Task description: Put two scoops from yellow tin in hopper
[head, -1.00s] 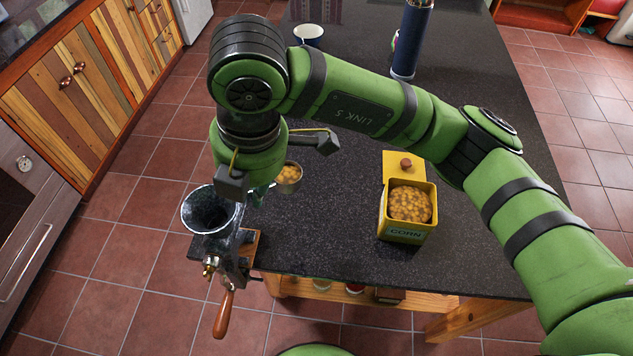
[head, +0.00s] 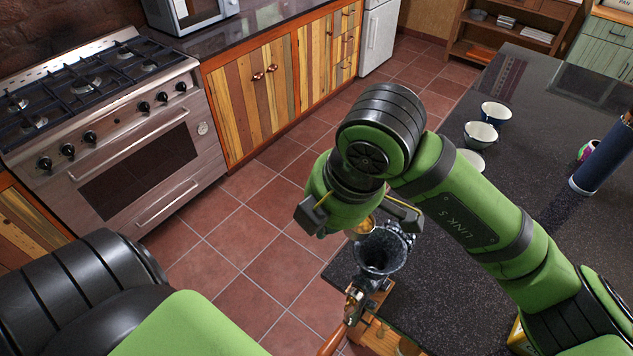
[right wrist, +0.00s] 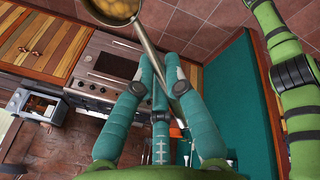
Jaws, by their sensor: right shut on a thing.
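My right gripper (head: 357,212) is shut on the handle of a metal scoop (head: 366,227). In the right wrist view the scoop (right wrist: 118,10) holds yellow corn, and its handle runs down between the teal fingers (right wrist: 160,75). In the head view the scoop shows just behind and left of the rim of the dark hopper (head: 383,250); I cannot tell its height above it. The hopper tops a grinder at the counter's edge. The yellow tin (head: 519,338) is mostly hidden behind my right arm at the bottom. My left arm shows at lower left; its gripper is out of view.
A stove (head: 110,130) and wooden cabinets stand across the tiled floor. A wooden crank handle (head: 333,340) hangs below the hopper.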

